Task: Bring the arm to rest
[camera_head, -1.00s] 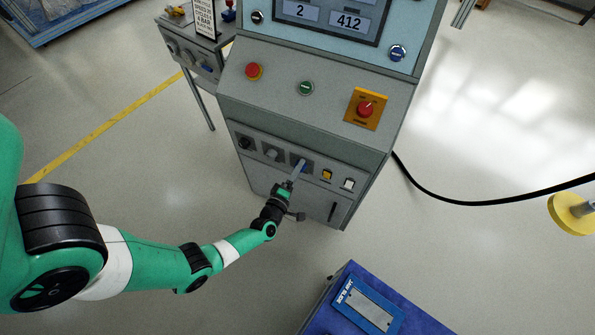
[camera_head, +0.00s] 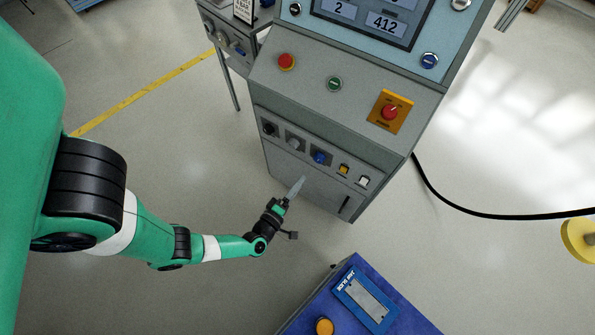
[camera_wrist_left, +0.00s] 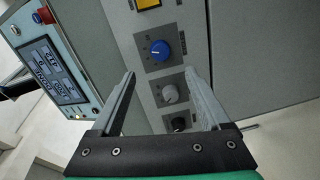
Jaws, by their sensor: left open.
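My left gripper (camera_head: 297,188) is open and empty in the head view, in front of the lower face of the grey control cabinet (camera_head: 310,190). Its two fingers also show spread apart in the left wrist view (camera_wrist_left: 163,95). A blue knob (camera_head: 319,157) on the cabinet's lower panel is just above the gripper and apart from it. In the left wrist view the blue knob (camera_wrist_left: 160,50) lies beyond the fingertips, with a grey knob (camera_wrist_left: 170,94) and a black knob (camera_wrist_left: 179,123) between the fingers. My right gripper is not in view.
The cabinet carries a red button (camera_head: 286,61), a green button (camera_head: 334,84) and a red switch on an orange plate (camera_head: 390,111). A blue box (camera_head: 300,318) stands at the bottom. A black cable (camera_head: 480,213) runs right. Grey floor between is clear.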

